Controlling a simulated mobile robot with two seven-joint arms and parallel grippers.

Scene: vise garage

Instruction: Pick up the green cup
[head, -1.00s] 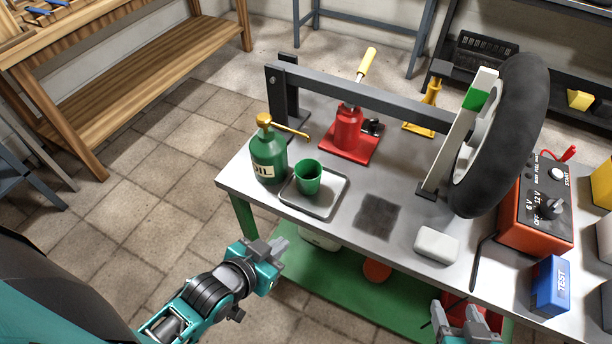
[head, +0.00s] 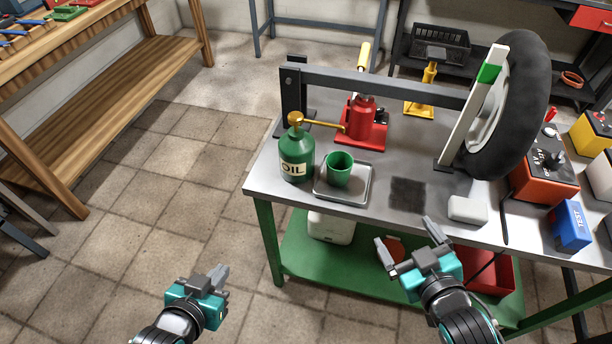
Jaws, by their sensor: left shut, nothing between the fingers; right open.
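The green cup (head: 339,169) stands upright on a small grey metal tray (head: 343,196) near the front left of the workbench. Its opening faces up and it is empty as far as I can see. My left gripper (head: 222,284) is shut and empty, low over the floor, left of the bench and apart from the cup. My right gripper (head: 404,243) is open and empty in front of the bench's front edge, below and to the right of the cup.
A green oil can (head: 296,158) stands just left of the cup, its spout reaching right behind it. A red jack (head: 361,118) and a grey bar (head: 375,88) are behind. A white block (head: 467,209) and wheel (head: 512,110) are right. The dark patch (head: 408,195) is clear.

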